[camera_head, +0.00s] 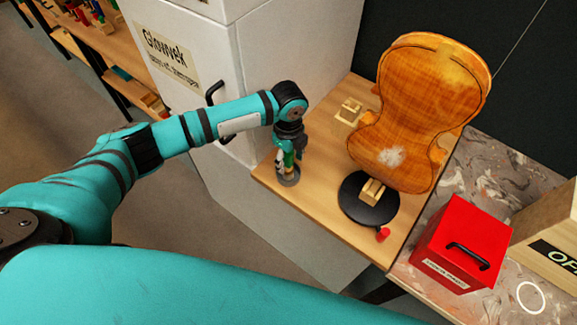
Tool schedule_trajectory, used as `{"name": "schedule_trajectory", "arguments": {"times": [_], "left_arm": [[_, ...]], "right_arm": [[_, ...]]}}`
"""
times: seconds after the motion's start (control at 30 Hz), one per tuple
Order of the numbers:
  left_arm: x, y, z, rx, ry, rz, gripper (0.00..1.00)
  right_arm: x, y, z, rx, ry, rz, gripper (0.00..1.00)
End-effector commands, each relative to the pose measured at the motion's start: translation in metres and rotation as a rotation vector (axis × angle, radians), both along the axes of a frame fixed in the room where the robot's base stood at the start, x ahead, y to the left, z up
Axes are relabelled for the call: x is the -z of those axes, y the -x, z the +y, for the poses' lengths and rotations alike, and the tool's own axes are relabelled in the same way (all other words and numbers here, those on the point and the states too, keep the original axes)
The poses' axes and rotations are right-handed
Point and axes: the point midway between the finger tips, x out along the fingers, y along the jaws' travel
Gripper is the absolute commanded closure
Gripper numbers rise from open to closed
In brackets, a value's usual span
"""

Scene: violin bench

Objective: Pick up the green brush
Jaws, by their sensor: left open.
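The green brush (288,158) stands near the left edge of the wooden bench, in or on a small grey round holder (291,181). Only a narrow green part and a pale part below it show. My left gripper (291,153) points down at the brush, with its fingers around or just in front of its upper part. It is open; I cannot tell whether a finger touches the brush. The gripper hides much of the brush. My right gripper is not in view.
A violin body (426,105) stands on a black round base (357,203) to the right. A small wooden piece (349,111) lies behind, and a small red item (383,235) is at the front. A red box (462,245) is at right. A white cabinet (205,75) adjoins the bench (322,205).

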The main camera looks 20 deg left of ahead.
Motion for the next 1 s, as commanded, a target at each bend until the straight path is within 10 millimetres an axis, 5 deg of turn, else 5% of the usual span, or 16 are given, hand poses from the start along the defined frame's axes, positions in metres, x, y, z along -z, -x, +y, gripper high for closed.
{"name": "schedule_trajectory", "arguments": {"times": [0.07,0.43,1.0], "left_arm": [[0.0,0.0,0.0,0.0,0.0,0.0,0.51],[0.0,0.0,0.0,0.0,0.0,0.0,1.0],[-0.019,-0.001,0.0,0.002,0.001,-0.003,1.0]], "right_arm": [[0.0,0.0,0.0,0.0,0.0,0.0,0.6],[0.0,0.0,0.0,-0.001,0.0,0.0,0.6],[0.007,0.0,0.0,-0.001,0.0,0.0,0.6]]}}
